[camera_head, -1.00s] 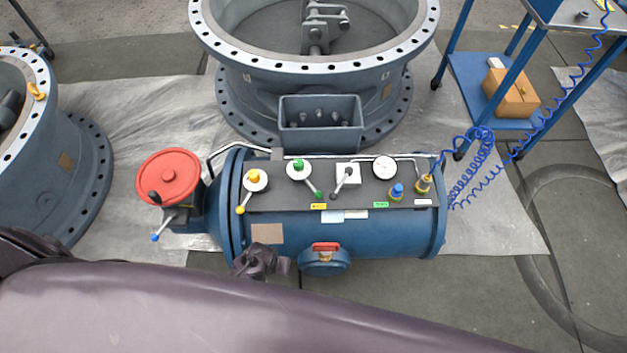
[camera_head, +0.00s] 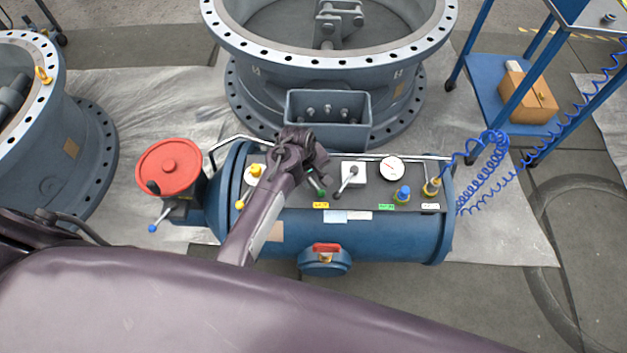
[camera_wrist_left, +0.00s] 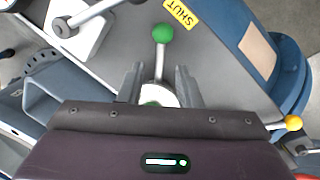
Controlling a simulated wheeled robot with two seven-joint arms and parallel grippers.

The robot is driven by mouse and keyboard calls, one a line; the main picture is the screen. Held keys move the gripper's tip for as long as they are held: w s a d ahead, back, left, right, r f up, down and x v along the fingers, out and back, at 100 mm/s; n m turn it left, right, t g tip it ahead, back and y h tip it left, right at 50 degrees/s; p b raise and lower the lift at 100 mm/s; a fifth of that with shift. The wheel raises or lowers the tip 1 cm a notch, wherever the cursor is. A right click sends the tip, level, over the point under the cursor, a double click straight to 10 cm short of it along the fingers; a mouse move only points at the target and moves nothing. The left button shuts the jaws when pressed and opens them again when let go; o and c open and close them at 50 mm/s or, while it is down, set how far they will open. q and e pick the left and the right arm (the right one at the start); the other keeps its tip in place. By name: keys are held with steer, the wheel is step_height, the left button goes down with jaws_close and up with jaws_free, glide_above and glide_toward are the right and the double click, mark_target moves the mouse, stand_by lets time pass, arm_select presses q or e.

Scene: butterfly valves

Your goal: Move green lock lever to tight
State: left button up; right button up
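The green lock lever sits on the dark panel of the blue cylinder. Its green knob (camera_head: 319,194) shows just past my left gripper (camera_head: 308,165) in the head view, near a yellow label. In the left wrist view the green knob (camera_wrist_left: 162,33) stands beyond the fingertips, with its metal rod running back to a white hub between the fingers. My left gripper (camera_wrist_left: 158,78) is open, with one finger on each side of the rod, and no grip on it shows. A yellow label reading SHUT (camera_wrist_left: 180,12) is near the knob. My right gripper is not in view.
A yellow-knobbed lever (camera_head: 240,204) is left of my gripper. An open box (camera_head: 328,121) stands behind the panel; a red handwheel (camera_head: 169,168) is left.

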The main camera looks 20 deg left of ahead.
mark_target(312, 181)
arm_select(q)
steer(key=shift+w+d+f, duration=0.1)
steer(key=shift+f, duration=0.65)
steer(key=shift+w+d+f, duration=0.1)
steer(key=shift+f, duration=0.6)
jaws_close()
